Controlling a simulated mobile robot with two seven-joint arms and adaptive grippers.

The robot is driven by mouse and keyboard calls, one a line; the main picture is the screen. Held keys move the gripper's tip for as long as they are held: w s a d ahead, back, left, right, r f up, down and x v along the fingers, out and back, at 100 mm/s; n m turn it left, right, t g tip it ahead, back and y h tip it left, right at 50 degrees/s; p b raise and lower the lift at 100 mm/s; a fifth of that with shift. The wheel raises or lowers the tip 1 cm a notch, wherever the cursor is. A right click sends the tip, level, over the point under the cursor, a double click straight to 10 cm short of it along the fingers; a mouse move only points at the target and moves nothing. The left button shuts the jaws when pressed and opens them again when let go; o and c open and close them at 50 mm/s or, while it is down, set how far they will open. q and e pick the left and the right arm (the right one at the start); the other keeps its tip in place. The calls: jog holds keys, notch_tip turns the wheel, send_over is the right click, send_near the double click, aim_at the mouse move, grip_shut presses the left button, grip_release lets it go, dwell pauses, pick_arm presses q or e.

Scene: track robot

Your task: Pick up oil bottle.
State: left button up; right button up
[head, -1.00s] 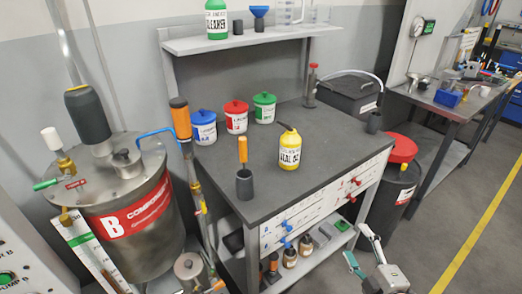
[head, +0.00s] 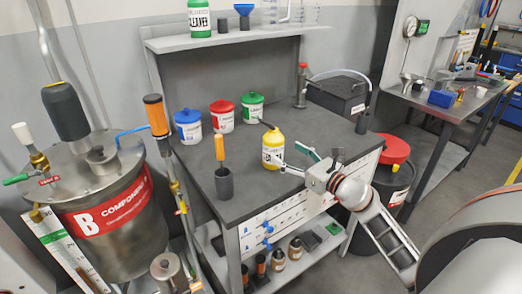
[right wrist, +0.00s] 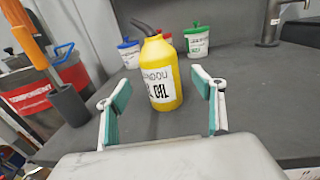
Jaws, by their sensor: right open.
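The oil bottle (head: 272,149) is yellow with a dark spout and a white label. It stands upright on the dark workbench top (head: 245,196). My right gripper (head: 301,160) is just to the right of the bottle, above the bench's front edge. In the right wrist view the bottle (right wrist: 160,75) stands ahead, between the two spread teal-padded fingers (right wrist: 160,98) as seen from there. The fingers are open and empty, and the bottle looks to be beyond their tips. My left gripper is not in view.
An orange-handled tool in a dark cup (head: 223,180) stands left of the bottle. Blue (head: 188,127), red (head: 222,117) and green (head: 252,108) lidded tubs stand behind. A large metal drum (head: 100,210) is at the left. The bench's front middle is clear.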

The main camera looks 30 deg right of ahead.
aim_at(274, 144)
jog(key=shift+w+a, duration=0.2)
jog(key=shift+w, duration=1.05)
jog(key=w, duration=0.3)
jog(key=w+a, duration=0.1)
jog(key=w, duration=0.1)
jog(key=shift+f, duration=0.25)
jog(key=shift+s, duration=0.1)
jog(key=shift+d+r, duration=0.1)
jog(key=c, duration=1.6)
jog(key=shift+r, duration=0.1)
